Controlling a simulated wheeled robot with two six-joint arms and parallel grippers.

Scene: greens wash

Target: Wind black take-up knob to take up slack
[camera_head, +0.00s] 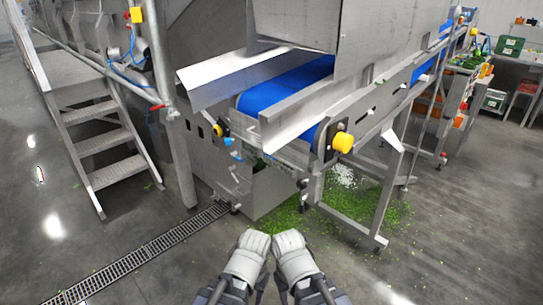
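The blue conveyor belt (285,84) runs in a metal frame and its near end stops above the floor. On the side of that end, a yellow round knob (343,143) stands out from a dark bearing plate (326,138). I cannot make out a clearly black take-up knob. A smaller yellow part (221,130) sits on the left side of the frame. My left gripper (254,240) and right gripper (289,240) are side by side at bottom centre, in front of and below the belt end, apart from the machine. Their fingers cannot be told apart at this size.
Metal stairs (97,135) stand at the left. A drain grate (150,255) crosses the floor. Green leaf scraps (300,221) lie under the conveyor around its frame legs (378,238). A workbench with green crates (510,46) is at the back right. Open floor lies at lower right.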

